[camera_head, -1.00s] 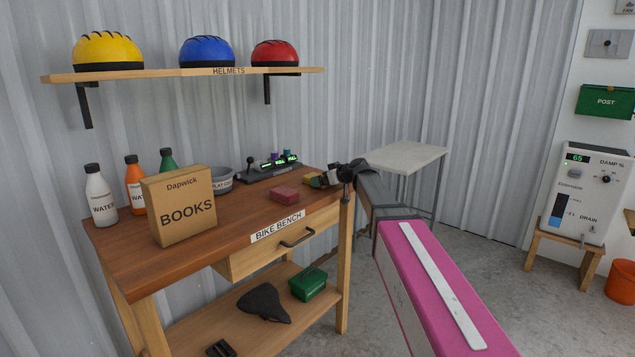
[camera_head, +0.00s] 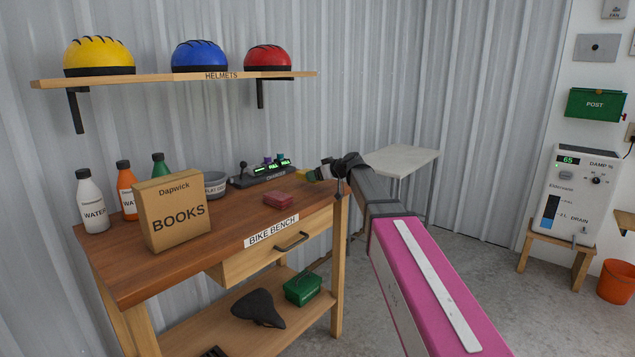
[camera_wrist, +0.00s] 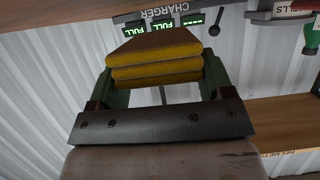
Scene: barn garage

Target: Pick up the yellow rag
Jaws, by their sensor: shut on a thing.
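The yellow rag (camera_wrist: 155,59) is folded in a thick stack and sits between the two green fingers of my gripper (camera_wrist: 158,80) in the wrist view. My gripper is shut on it. In the head view, my gripper (camera_head: 314,174) is at the far right end of the bike bench (camera_head: 160,250), with a small part of the yellow rag (camera_head: 302,175) showing at its tip. The fingers and wrist hide the rest of the rag there. I cannot tell whether the rag is clear of the bench top.
A red block-like item (camera_head: 278,199) lies on the bench left of my gripper. The charger (camera_head: 262,172) stands behind it. A books box (camera_head: 172,212) and several bottles fill the left side. A pale table (camera_head: 400,158) stands behind my arm.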

